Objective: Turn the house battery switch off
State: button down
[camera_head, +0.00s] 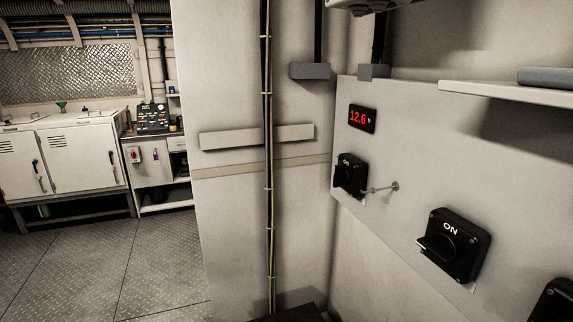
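A grey panel (402,130) on the right wall carries three black rotary switches. The far switch (350,175) sits under a red-lit 12.6 V display (362,119). It reads ON, and a thin metal pin (380,189) with a round end stands beside it. The middle switch (454,245) is larger in view and also reads ON, with its handle sticking out to the left. The near switch (553,305) is cut off by the picture's corner, and its setting is hidden. I cannot read any label saying which one is the house battery switch. My gripper is not in view.
A shelf (500,93) with a grey item (546,77) juts out above the panel. Cables (267,150) run down the wall left of the panel. White cabinets (70,160) stand at the far left, with open tread-plate floor (110,265) before them.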

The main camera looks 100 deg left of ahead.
aim_at(341, 177)
jog(key=u, duration=2.2)
